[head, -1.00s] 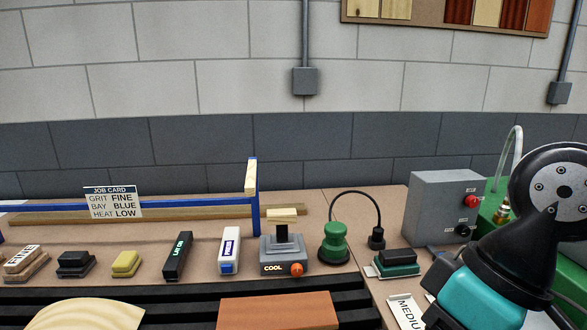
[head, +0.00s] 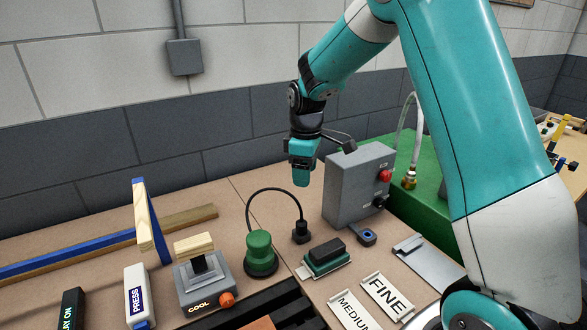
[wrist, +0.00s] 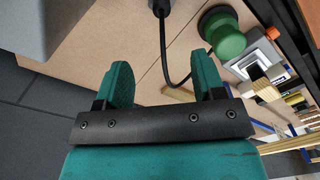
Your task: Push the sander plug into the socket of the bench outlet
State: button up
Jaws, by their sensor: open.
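The black sander plug (head: 301,232) stands on the bench, joined by an arched black cord to the green sander (head: 260,253). The plug shows at the top edge of the wrist view (wrist: 160,6), partly cut off; the sander (wrist: 222,35) is at its upper right. The grey bench outlet box (head: 356,188) stands right of the plug, with a red button (head: 384,175) and a dark round fitting (head: 380,202) on its side face. My gripper (head: 301,178) is open and empty, above and behind the plug. Its two teal fingers (wrist: 162,75) are apart, with the cord visible beyond them.
FINE (head: 388,297) and MEDIUM (head: 350,312) plates lie in front. The COOL switch box (head: 204,284) is left. A hose rises behind the outlet.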

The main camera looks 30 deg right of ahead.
aim_at(302, 221)
jog(key=f+p, duration=0.1)
jog(key=f, duration=0.4)
jog(key=f+p, duration=0.1)
jog(key=f, duration=0.5)
jog(key=f+p, duration=0.1)
jog(key=f, duration=0.5)
jog(key=shift+w+a+f, duration=0.15)
jog(key=shift+a, duration=0.15)
jog(key=c, duration=1.1)
jog(key=shift+r+p, duration=1.5)
jog(key=shift+r, duration=0.45)
